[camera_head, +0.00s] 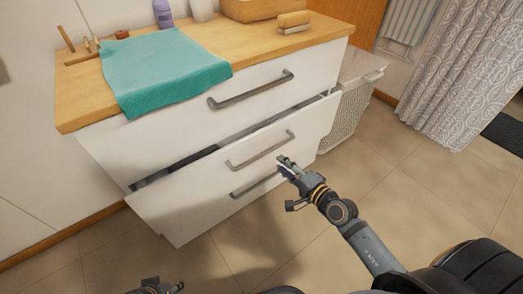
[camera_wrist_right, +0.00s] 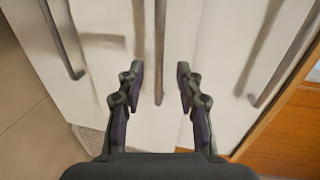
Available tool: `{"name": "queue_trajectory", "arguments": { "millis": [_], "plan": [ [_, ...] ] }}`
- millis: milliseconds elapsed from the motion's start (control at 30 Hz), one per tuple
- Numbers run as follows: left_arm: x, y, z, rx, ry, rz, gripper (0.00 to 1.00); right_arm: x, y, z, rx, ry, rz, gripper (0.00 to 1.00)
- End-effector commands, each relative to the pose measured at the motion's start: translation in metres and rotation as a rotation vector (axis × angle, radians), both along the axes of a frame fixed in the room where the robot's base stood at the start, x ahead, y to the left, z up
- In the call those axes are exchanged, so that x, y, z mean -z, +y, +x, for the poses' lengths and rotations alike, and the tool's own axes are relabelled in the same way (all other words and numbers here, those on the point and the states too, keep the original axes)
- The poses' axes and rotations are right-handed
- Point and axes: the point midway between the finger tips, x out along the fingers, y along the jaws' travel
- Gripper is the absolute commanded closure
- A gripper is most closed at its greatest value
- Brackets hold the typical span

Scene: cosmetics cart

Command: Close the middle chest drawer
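The white chest (camera_head: 110,150) has its middle drawer (camera_head: 215,175) pulled out a little, with a dark gap along its top edge. The middle drawer's bar handle (camera_head: 260,150) is in the head view and also in the right wrist view (camera_wrist_right: 159,45). My right gripper (camera_head: 284,163) is close in front of the drawer fronts, near the right end of the handles. In the right wrist view the right gripper (camera_wrist_right: 159,82) has its fingers apart, with the middle handle seen between them; contact cannot be told. My left gripper (camera_head: 172,287) is low at the bottom edge, away from the chest, its fingers unclear.
The top drawer handle (camera_head: 250,90) and lower handle (camera_head: 255,182) are nearby. A teal cloth (camera_head: 160,70) hangs over the wooden top's edge, near a brush (camera_head: 293,20). A basket (camera_head: 345,110) stands right of the chest. The tiled floor (camera_head: 420,190) is clear.

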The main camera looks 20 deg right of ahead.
Motion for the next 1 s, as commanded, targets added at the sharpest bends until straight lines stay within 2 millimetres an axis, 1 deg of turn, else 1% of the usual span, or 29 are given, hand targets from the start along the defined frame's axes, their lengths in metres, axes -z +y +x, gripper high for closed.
{"name": "queue_trajectory", "arguments": {
  "millis": [167, 300, 400, 500, 633, 867, 967, 1000],
  "plan": [
    [0.009, -0.002, 0.0, -0.003, -0.027, -0.011, 0.6, 0.007, 0.01, 0.031, 0.004, -0.003, 0.009, 0.64],
    [0.015, -0.004, 0.002, -0.008, -0.059, -0.021, 0.6, 0.013, 0.021, 0.059, 0.003, -0.002, 0.009, 0.64],
    [0.018, -0.005, 0.003, -0.011, -0.078, -0.026, 0.6, 0.017, 0.027, 0.075, 0.002, 0.0, 0.009, 0.64],
    [0.019, -0.006, 0.003, -0.012, -0.092, -0.032, 0.6, 0.019, 0.031, 0.086, 0.002, 0.0, 0.007, 0.64],
    [0.019, -0.006, 0.004, -0.014, -0.101, -0.035, 0.6, 0.02, 0.034, 0.092, 0.0, 0.002, 0.006, 0.64],
    [0.019, -0.007, 0.004, -0.014, -0.102, -0.035, 0.6, 0.02, 0.034, 0.093, 0.0, 0.003, 0.006, 0.64],
    [0.019, -0.007, 0.004, -0.014, -0.102, -0.035, 0.6, 0.02, 0.034, 0.093, 0.0, 0.003, 0.006, 0.76],
    [0.019, -0.007, 0.004, -0.014, -0.102, -0.035, 0.6, 0.02, 0.034, 0.093, 0.0, 0.003, 0.006, 0.82]
  ]
}}
